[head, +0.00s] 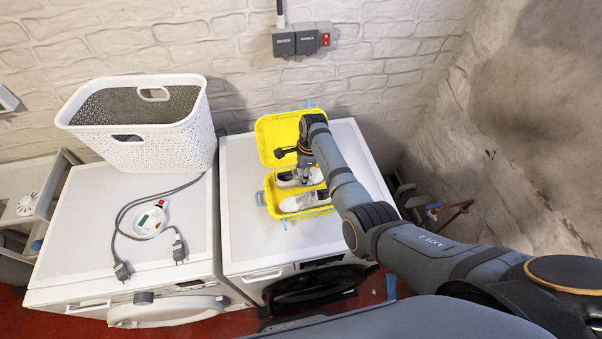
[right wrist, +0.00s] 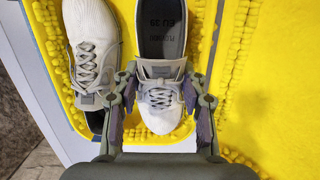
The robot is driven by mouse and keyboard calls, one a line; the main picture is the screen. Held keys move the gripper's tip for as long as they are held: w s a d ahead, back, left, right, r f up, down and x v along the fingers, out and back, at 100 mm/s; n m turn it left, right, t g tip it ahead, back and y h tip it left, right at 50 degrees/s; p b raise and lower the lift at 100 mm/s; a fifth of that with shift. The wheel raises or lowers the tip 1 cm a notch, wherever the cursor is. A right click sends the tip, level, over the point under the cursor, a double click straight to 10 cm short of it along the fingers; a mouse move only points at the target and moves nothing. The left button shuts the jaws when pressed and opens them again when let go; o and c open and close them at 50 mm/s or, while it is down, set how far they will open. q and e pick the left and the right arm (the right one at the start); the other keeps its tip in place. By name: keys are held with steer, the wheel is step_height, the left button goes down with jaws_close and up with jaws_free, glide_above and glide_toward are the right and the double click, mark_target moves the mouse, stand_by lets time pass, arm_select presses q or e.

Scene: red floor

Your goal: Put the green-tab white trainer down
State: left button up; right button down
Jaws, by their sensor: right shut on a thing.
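My right gripper (head: 304,168) reaches down into the open yellow case from above. In the right wrist view my right gripper (right wrist: 163,82) is shut on a white trainer (right wrist: 163,120) with grey laces and a dark insole, one finger on each side of its tongue area. The held trainer also shows in the head view (head: 286,182), partly hidden by the gripper. No green tab can be made out on it. A second white trainer (right wrist: 90,45) lies beside it in the case; it also shows in the head view (head: 303,201). My left gripper is out of view.
The yellow case (head: 272,133) lies open on the right white machine (head: 242,218), its lid towards the wall. A white basket (head: 190,140) and a cable with a white round item (head: 148,223) are on the left machine (head: 75,235). The right machine's top is clear left of the case.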

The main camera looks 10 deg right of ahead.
steer(key=c, duration=1)
jaws_free()
steer(key=shift+o, duration=1.4)
steer(key=shift+r, duration=0.15)
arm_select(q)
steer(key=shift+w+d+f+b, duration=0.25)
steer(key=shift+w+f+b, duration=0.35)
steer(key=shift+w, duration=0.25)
arm_select(e)
step_height(320, 180, up, 13)
steer(key=d, duration=0.1)
steer(key=shift+d, duration=0.4)
